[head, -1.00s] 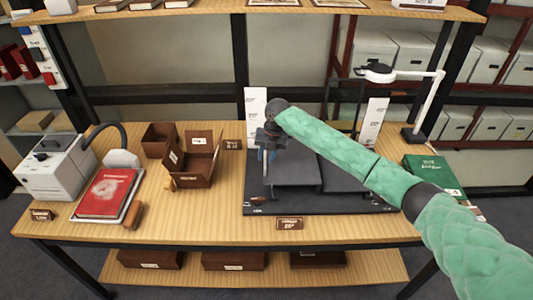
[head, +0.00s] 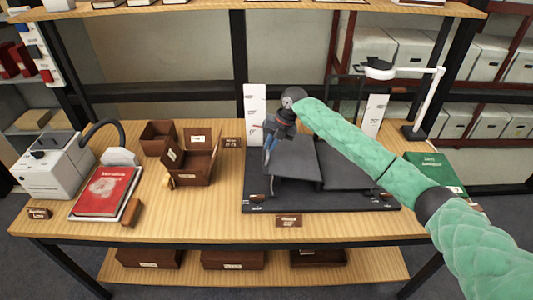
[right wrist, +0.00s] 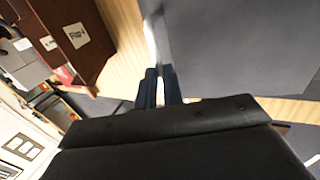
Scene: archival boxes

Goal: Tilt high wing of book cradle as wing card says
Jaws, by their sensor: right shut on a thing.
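The book cradle (head: 335,200) is a dark grey base on the table with flat panels on it. Its left wing (head: 298,158) is tilted, its left side lifted off the base; the right panel (head: 345,170) lies lower. My right gripper (head: 268,150) is shut at the lifted left edge of that wing. In the right wrist view my right gripper (right wrist: 160,85) has its dark fingers close together around the thin edge beside the grey wing (right wrist: 235,45). A white card (head: 255,105) with angle marks stands behind left; another card (head: 375,115), seemingly marked 25°, stands behind right. My left gripper is out of view.
A green book (head: 435,172) lies right of the cradle, near a white lamp (head: 432,95). Brown boxes (head: 195,165), a red book (head: 103,190) and a grey-white machine (head: 55,165) stand left. A small label (head: 288,220) sits in front. A shelf hangs above.

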